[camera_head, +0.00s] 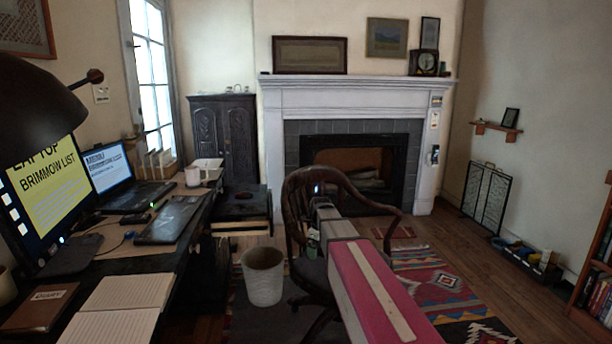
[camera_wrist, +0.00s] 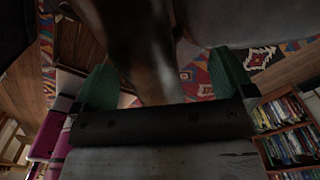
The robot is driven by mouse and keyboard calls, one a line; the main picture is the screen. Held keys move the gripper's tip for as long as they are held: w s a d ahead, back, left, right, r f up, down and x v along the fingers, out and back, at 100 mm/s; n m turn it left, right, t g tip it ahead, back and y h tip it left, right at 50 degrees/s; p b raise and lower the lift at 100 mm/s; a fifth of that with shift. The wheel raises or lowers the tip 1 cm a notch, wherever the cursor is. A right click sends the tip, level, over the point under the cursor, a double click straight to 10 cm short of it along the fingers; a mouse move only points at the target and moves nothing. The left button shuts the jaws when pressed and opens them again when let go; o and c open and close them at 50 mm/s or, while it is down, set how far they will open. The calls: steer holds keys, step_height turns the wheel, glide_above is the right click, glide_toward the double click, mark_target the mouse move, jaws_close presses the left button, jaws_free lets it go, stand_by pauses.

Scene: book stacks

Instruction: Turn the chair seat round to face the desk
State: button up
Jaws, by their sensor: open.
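The chair (camera_head: 300,185) is dark wood with a curved back rail, standing in mid-room to the right of the desk (camera_head: 150,265). Its high back is on the left, desk-ward side, and one armrest curves out to the right. Its seat (camera_head: 312,275) is partly hidden behind my arm. My gripper (camera_head: 318,195) is at the chair back, mostly hidden by my pink arm. In the wrist view, the green fingers of my gripper (camera_wrist: 165,80) are apart, with a brown curved wooden part of the chair (camera_wrist: 140,45) between them. I cannot tell whether they touch it.
A white waste bin (camera_head: 263,278) stands between desk and chair. The desk holds a monitor (camera_head: 45,195), a laptop (camera_head: 115,180) and an open notebook (camera_head: 125,293). A patterned rug (camera_head: 440,290) lies to the chair's right. The fireplace (camera_head: 355,150) is behind; a bookshelf (camera_head: 597,270) stands far right.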

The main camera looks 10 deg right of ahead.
mark_target(299, 236)
steer(key=c, duration=1.3)
steer(key=shift+w+a+m, duration=1.3)
steer(key=shift+w+a, duration=0.7)
steer(key=shift+a, duration=0.05)
steer(key=shift+w+a+m, duration=0.4)
steer(key=shift+w+a, duration=0.15)
steer(key=shift+w, duration=0.25)
steer(key=shift+w+a+m, duration=0.4)
steer(key=shift+w+a, duration=0.15)
steer(key=shift+w, duration=0.2)
steer(key=shift+w+a+m, duration=0.4)
steer(key=shift+w+a, duration=0.15)
steer(key=shift+w, duration=0.25)
steer(key=o, duration=1.3)
steer(key=shift+s, duration=0.1)
steer(key=shift+r, duration=0.1)
